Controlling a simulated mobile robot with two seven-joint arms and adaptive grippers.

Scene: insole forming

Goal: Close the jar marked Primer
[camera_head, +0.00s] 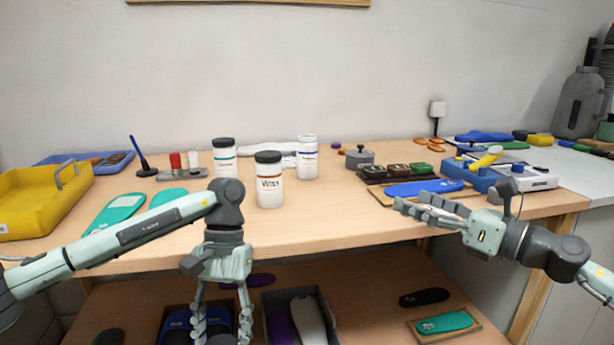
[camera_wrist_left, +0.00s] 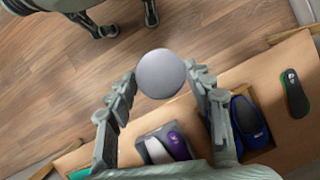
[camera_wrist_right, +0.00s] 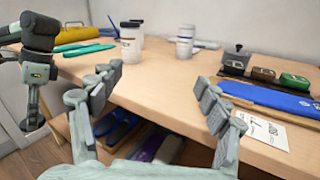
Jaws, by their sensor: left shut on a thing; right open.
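A white jar with a blue label (camera_head: 307,158) stands open toward the back of the table, without a dark lid; its lettering is too small to read. It also shows in the right wrist view (camera_wrist_right: 185,44). My left gripper (camera_wrist_left: 158,80) is shut on a round grey lid (camera_wrist_left: 160,74), low in front of the table edge and away from the jar. In the head view, my left gripper (camera_head: 219,330) points down and the lid is not visible. My right gripper (camera_head: 425,212) is open and empty over the table's front right edge.
Two dark-lidded jars stand near: one with a teal label (camera_head: 224,160) and a closer one (camera_head: 269,182). A grey round pot (camera_head: 359,158), pads and a blue insole (camera_head: 422,188) are to the right. Table front-centre is clear.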

